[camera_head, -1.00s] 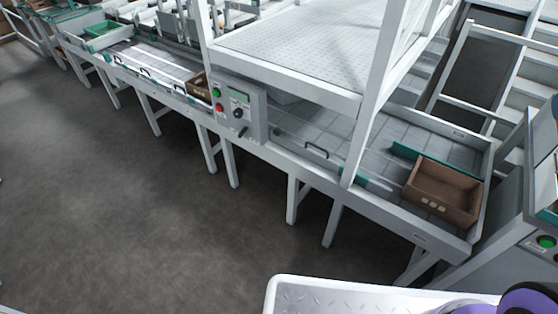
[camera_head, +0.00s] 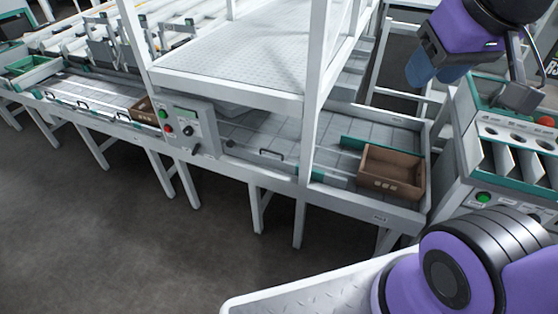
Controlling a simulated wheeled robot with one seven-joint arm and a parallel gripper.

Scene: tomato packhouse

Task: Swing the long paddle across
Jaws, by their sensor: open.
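A long teal bar (camera_head: 355,143), which may be the long paddle, stands on the grey conveyor bed (camera_head: 310,136) at its right end. It runs behind a brown crate (camera_head: 392,177), which hides part of it. A shorter teal piece (camera_head: 318,175) lies by the near rail, left of the crate. My gripper (camera_head: 436,80) is at the upper right, with its blue fingers pointing down. It is open and looks empty. In the picture it is above and right of the teal bar, apart from it.
A control box (camera_head: 187,127) with green and red buttons stands on the conveyor's near side. A white post (camera_head: 313,90) and raised platform (camera_head: 235,60) overhang the bed. A machine with a green button (camera_head: 483,197) stands at the right. The floor (camera_head: 120,240) in front is clear.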

